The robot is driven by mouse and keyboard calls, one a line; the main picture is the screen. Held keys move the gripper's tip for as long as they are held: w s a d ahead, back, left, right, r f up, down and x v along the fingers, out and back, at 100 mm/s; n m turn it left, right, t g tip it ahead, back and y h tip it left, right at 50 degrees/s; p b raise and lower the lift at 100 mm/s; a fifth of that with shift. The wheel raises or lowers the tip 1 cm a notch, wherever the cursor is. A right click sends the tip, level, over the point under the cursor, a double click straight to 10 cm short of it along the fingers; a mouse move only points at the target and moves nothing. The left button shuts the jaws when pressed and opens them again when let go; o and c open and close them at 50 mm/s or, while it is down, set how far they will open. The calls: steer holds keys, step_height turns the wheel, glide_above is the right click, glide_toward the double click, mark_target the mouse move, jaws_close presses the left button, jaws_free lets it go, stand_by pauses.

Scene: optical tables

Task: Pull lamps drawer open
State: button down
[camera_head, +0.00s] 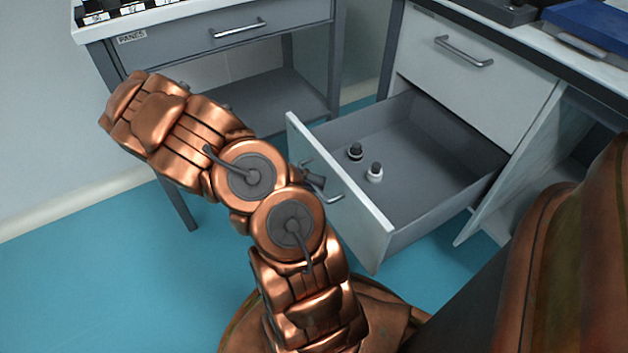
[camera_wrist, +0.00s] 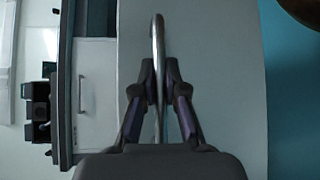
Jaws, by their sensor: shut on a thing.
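The open drawer (camera_head: 425,190) sticks well out of the white cabinet on the right, below a closed upper drawer (camera_head: 470,60). Its front panel (camera_head: 352,208) faces my arm, and its label does not show. Inside stand a small dark piece (camera_head: 355,151) and a small white piece with a dark top (camera_head: 375,173). My gripper (camera_wrist: 159,78) is shut on the metal bar handle (camera_wrist: 158,35) of this drawer in the wrist view. In the head view my gripper (camera_head: 315,178) is partly hidden by my arm at the handle (camera_head: 330,190).
A grey table (camera_head: 270,25) with a closed, labelled drawer stands at the back left, with a black-and-white rack (camera_head: 125,10) on top. A blue case (camera_head: 595,25) lies on the right worktop. Blue floor (camera_head: 90,270) is clear at the left.

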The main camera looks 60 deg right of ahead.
steer(key=c, duration=1.2)
jaws_free()
steer(key=shift+w, duration=0.2)
steer(key=v, duration=0.7)
